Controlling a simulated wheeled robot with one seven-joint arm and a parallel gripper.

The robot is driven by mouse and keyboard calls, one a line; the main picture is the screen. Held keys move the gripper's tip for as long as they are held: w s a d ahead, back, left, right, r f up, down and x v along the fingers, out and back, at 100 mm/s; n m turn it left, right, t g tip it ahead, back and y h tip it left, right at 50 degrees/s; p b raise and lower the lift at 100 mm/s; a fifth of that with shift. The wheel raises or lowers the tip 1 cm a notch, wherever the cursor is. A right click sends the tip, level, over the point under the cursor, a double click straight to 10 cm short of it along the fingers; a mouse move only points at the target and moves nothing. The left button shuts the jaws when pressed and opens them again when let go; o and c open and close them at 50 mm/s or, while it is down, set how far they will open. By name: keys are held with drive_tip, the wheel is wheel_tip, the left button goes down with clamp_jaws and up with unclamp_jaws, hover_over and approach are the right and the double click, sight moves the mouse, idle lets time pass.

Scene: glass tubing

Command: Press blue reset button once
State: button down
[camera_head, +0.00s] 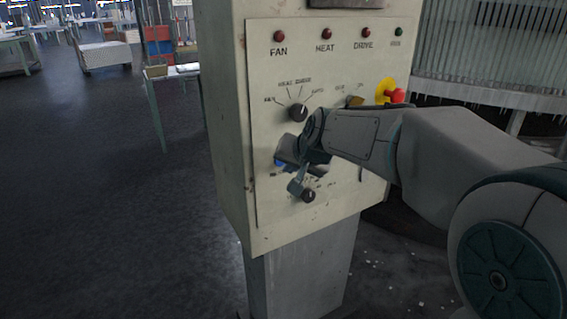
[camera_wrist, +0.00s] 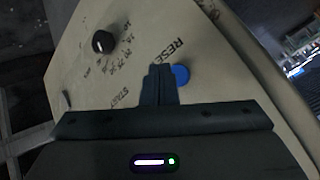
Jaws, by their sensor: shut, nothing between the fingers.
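The blue reset button (camera_wrist: 181,75) is a round blue disc on the cream control panel (camera_wrist: 130,60), beside the lettering that reads RESE, the rest of it covered. In the head view only a blue sliver of the button (camera_head: 279,163) shows at the left of my gripper (camera_head: 283,158). My gripper is shut and empty. In the wrist view its fingertips (camera_wrist: 160,70) lie over the panel, just left of the button and partly overlapping its edge in the picture. I cannot tell whether they touch the panel.
The panel carries an upper black knob (camera_head: 298,112), a lower black knob (camera_head: 308,195), a red button on yellow (camera_head: 397,96) and a row of lamps (camera_head: 326,34). The cabinet stands on a grey pedestal (camera_head: 305,268). Open dark floor (camera_head: 90,200) lies to the left.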

drive_tip(key=shift+s+d+b, duration=0.5)
drive_tip(key=shift+s+d, duration=0.1)
drive_tip(key=shift+s, duration=0.3)
drive_tip(key=shift+s+d+b, duration=0.45)
drive_tip(key=shift+s+d, duration=0.15)
drive_tip(key=shift+s, duration=0.3)
drive_tip(key=s+d+f+g+h+p, duration=0.2)
drive_tip(key=s+d, duration=0.5)
drive_tip(key=s, duration=0.4)
drive_tip(key=s+d+f+n+g+h+p, duration=0.1)
drive_tip(key=s+d+f+g+h+p, duration=0.1)
drive_tip(key=s+d, duration=0.6)
drive_tip(key=s+f+g+p, duration=0.1)
drive_tip(key=s+f+p, duration=0.1)
drive_tip(key=s+p, duration=0.1)
drive_tip(key=shift+s+n, duration=0.3)
drive_tip(key=shift+s, duration=0.45)
